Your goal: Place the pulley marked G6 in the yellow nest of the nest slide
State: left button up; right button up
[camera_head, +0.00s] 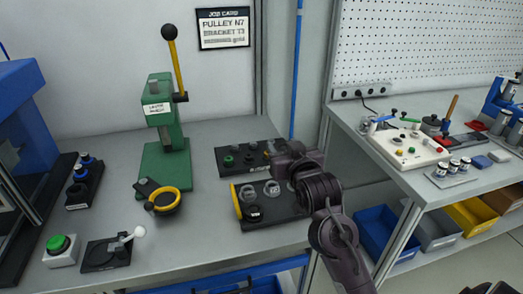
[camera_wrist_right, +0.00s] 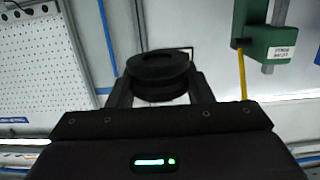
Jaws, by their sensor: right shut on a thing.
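My right gripper (camera_head: 284,164) is over the right side of the dark parts trays, seen from behind by the head camera. In the right wrist view the gripper (camera_wrist_right: 160,88) is shut on a black round pulley (camera_wrist_right: 160,66), with one finger on each side. No marking on it is legible, and I cannot pick it out in the head view. The yellow-ringed round nest (camera_head: 179,207) sits on the nest slide in front of the green lever press (camera_head: 158,160). It looks empty, with a dark inside. My left gripper is not in view.
The front tray (camera_head: 285,217), yellow at its left end, holds grey pulleys (camera_head: 272,188) and a black one (camera_head: 253,213). The back tray (camera_head: 227,168) holds small parts. A green button box (camera_head: 60,251) and a white-knobbed fixture (camera_head: 105,254) stand at front left. Bare bench lies between nest and trays.

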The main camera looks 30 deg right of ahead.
jog(key=shift+r, duration=0.35)
jog(key=s+a+f+n+y, duration=0.1)
jog(key=s+a+f+y, duration=0.15)
jog(key=a+f, duration=0.35)
jog(key=s+a+f+n+y, duration=0.1)
jog(key=s+a+f+n, duration=0.1)
jog(key=s+a+f, duration=0.55)
jog(key=s, duration=0.5)
jog(key=shift+s+a+f+t, duration=0.15)
jog(key=shift+s+a+t, duration=0.15)
jog(key=shift+s, duration=0.05)
jog(key=shift+y, duration=0.25)
